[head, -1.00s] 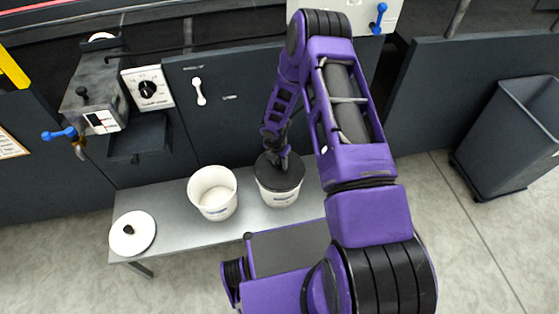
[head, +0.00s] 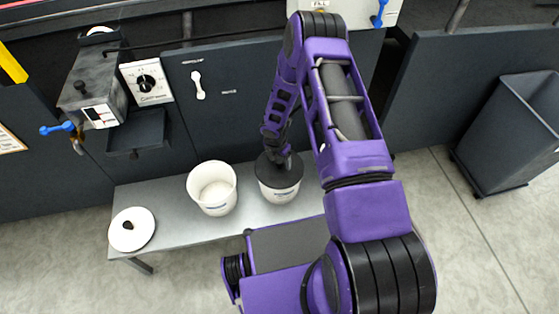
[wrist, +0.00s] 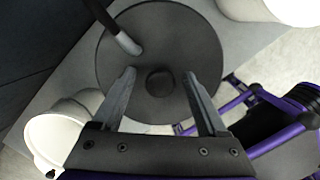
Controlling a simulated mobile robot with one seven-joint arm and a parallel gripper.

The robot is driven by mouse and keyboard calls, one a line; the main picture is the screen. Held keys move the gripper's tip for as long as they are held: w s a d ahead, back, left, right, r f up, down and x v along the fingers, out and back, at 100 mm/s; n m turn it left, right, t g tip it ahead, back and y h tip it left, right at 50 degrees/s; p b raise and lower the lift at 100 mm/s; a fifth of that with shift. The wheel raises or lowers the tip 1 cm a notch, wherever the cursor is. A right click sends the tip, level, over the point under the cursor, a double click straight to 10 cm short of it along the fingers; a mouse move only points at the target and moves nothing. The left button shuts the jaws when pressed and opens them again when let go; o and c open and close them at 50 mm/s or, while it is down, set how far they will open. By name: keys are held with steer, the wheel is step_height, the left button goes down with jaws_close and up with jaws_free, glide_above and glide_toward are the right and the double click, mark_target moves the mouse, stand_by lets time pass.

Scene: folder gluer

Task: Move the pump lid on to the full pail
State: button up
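The pump lid (head: 283,186) is a dark round disc sitting on a white pail (head: 277,195) on the bench. In the wrist view the lid (wrist: 195,55) has a round central knob and a grey bent spout. My gripper (wrist: 161,85) is above the lid, its two fingers spread on either side of the knob with gaps showing. An open white pail (head: 212,188) stands just left of it, with pale contents inside; it also shows at the lower left of the wrist view (wrist: 62,135). Another white rounded thing (wrist: 285,9) is cut off at the wrist view's upper right. I cannot tell which is the full pail.
A white lid with a black knob (head: 131,229) lies at the bench's left end. The grey bench (head: 170,222) stands against a dark machine panel (head: 225,115). My arm hides the bench's right part. A grey bin (head: 510,130) stands on the floor at right.

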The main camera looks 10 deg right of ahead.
step_height(320, 180, up, 17)
steer(key=s+a+p, duration=0.1)
steer(key=s+p, duration=0.1)
steer(key=p, duration=0.1)
steer(key=shift+a+r+p, duration=0.15)
steer(key=shift+a+p, duration=0.25)
stand_by(0.4)
